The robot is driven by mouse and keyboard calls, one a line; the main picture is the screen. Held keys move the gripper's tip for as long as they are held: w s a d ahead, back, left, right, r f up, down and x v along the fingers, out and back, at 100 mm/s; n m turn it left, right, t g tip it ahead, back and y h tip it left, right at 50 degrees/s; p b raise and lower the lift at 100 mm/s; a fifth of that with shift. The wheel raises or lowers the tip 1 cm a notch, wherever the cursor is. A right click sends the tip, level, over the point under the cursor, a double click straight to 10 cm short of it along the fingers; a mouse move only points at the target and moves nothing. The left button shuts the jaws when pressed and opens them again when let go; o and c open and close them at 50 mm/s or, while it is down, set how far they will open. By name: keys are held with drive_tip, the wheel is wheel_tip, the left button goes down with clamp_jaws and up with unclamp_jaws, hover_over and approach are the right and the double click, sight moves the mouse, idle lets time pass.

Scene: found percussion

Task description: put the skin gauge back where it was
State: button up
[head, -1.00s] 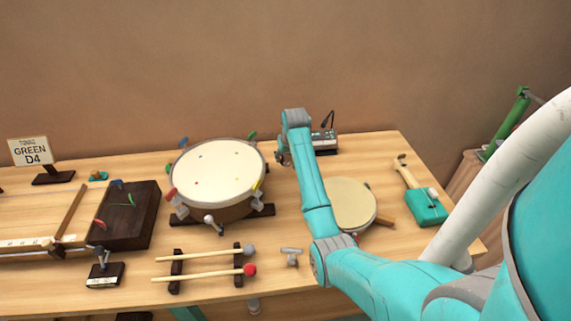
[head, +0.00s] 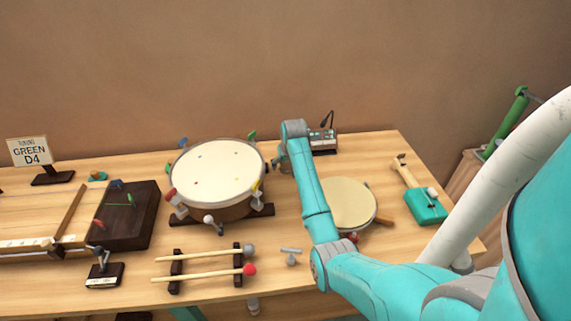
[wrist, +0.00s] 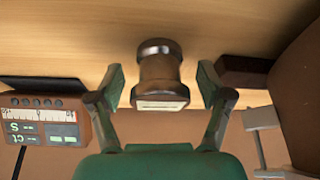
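A small brown spool-shaped thing (wrist: 160,75) with a pale labelled face, which looks like the skin gauge, stands between the fingers of my gripper (wrist: 161,84) in the wrist view. A gap shows on each side of it, so the fingers are open around it and do not touch it. In the head view my gripper (head: 282,164) is low over the table, just right of the big drum (head: 218,172). The gauge is hidden there behind my arm.
A tuner box with a display (wrist: 42,118) stands close to one finger; it also shows at the table's back (head: 323,141). The drum's brown side (wrist: 302,95) and a dark foot (wrist: 243,72) are close on the other side. A frame drum (head: 349,203) lies right of my arm.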

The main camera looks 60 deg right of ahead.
drive_tip(key=v, duration=1.2)
drive_tip(key=shift+r, duration=0.15)
idle(0.4)
